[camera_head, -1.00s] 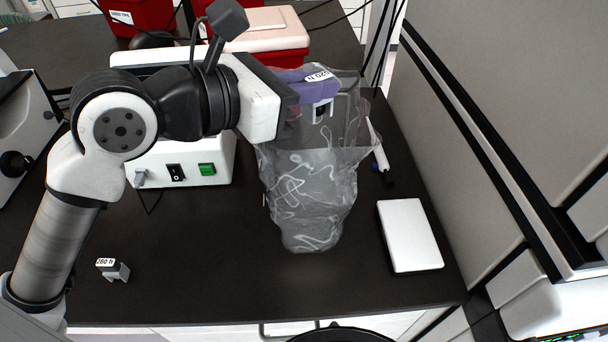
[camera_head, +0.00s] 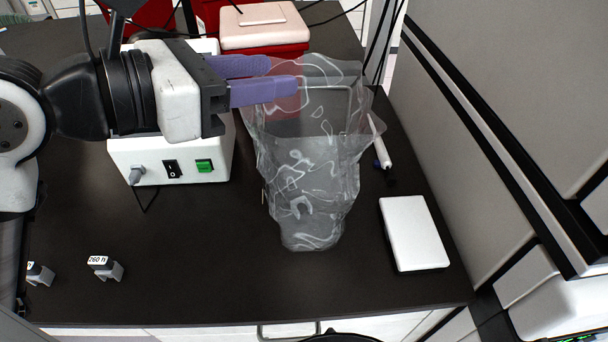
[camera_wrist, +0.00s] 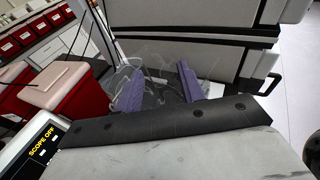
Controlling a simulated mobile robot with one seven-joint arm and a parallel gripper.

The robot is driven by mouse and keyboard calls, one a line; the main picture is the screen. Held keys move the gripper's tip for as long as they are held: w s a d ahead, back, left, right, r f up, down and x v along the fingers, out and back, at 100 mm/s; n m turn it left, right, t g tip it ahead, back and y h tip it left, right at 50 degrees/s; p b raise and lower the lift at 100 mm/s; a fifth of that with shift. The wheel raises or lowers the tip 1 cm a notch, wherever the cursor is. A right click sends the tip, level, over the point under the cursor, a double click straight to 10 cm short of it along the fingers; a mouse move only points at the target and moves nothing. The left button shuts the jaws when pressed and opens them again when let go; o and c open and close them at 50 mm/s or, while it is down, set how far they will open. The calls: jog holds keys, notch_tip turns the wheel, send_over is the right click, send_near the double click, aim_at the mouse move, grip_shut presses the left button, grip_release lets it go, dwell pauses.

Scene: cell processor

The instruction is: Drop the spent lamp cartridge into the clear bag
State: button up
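The clear bag (camera_head: 305,165) stands open on the dark bench, its film crumpled and streaked with pale highlights. My gripper (camera_head: 283,77) is at the bag's mouth. Its two purple fingers are apart with nothing between them, and they also show spread in the wrist view (camera_wrist: 160,92). A small pale arch-shaped form, probably the spent lamp cartridge (camera_head: 302,205), shows through the film in the lower part of the bag. The film blurs it, and its label cannot be read.
Two small grey cartridges stand at the front left, one labelled 260 h (camera_head: 105,268) and another (camera_head: 40,273). A white box with switches (camera_head: 170,160) stands left of the bag. A white flat block (camera_head: 413,233) and a pen-like tool (camera_head: 380,145) lie right.

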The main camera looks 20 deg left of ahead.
jog(key=b+v, duration=0.1)
jog(key=v, duration=0.6)
jog(key=shift+s+f, duration=0.1)
jog(key=shift+s, duration=0.05)
